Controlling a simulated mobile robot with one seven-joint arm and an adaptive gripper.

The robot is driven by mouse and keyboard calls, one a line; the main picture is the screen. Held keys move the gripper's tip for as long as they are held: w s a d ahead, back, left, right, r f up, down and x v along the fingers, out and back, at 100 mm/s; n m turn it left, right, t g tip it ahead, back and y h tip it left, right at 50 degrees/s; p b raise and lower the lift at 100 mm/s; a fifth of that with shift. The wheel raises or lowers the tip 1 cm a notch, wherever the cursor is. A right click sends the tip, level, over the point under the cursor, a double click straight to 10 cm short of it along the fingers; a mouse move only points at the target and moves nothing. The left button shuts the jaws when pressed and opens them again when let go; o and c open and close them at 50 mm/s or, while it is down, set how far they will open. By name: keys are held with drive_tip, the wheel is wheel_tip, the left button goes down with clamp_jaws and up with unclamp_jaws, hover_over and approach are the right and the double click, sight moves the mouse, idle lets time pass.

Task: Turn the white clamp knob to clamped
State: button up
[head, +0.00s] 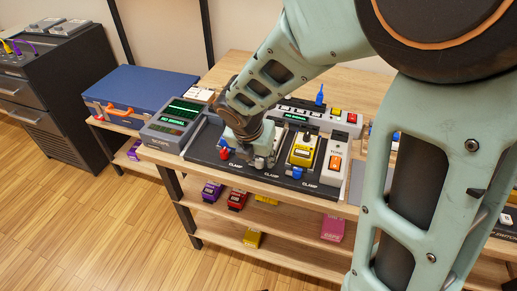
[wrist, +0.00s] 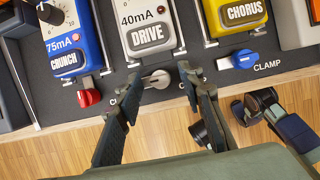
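The white clamp knob (wrist: 157,79) sits on the front edge of the dark pedal board (wrist: 220,62), just below the white DRIVE pedal (wrist: 150,30) marked 40mA. Its handle lies roughly sideways in the wrist view. My gripper (wrist: 160,76) is open and empty, with one fingertip to the left of the white knob and the other to its right. I cannot tell whether either finger touches it. The label by this knob is mostly hidden by the fingers. In the head view my gripper (head: 264,157) is low over the board's front, and the white knob is not clearly visible there.
A red knob (wrist: 89,97) is left of my gripper, below the blue CRUNCH pedal (wrist: 69,40). A blue knob (wrist: 245,59) is on the right, below the yellow CHORUS pedal (wrist: 236,18). A blue case (head: 140,92) and a grey scope (head: 176,124) stand left of the board.

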drive_tip(key=shift+c, duration=0.5)
clamp_jaws()
drive_tip(key=m+g+h, duration=0.1)
drive_tip(key=m, duration=0.3)
drive_tip(key=shift+a, duration=0.2)
drive_tip(key=m, duration=0.2)
drive_tip(key=m+g+h+p, duration=0.1)
drive_tip(key=m, duration=0.1)
drive_tip(key=shift+w+r+m+p, duration=0.1)
drive_tip(key=shift+w+m+p, duration=0.05)
drive_tip(key=shift+m+p, duration=0.15)
drive_tip(key=m+g+p, duration=0.1)
drive_tip(key=m, duration=0.1)
drive_tip(key=m+g+h+p, duration=0.1)
drive_tip(key=m, duration=0.2)
drive_tip(key=shift+w, duration=0.15)
drive_tip(key=shift+w+m+g+p, duration=0.1)
drive_tip(key=shift+m+g+p, duration=0.85)
drive_tip(key=shift+m, duration=1.15)
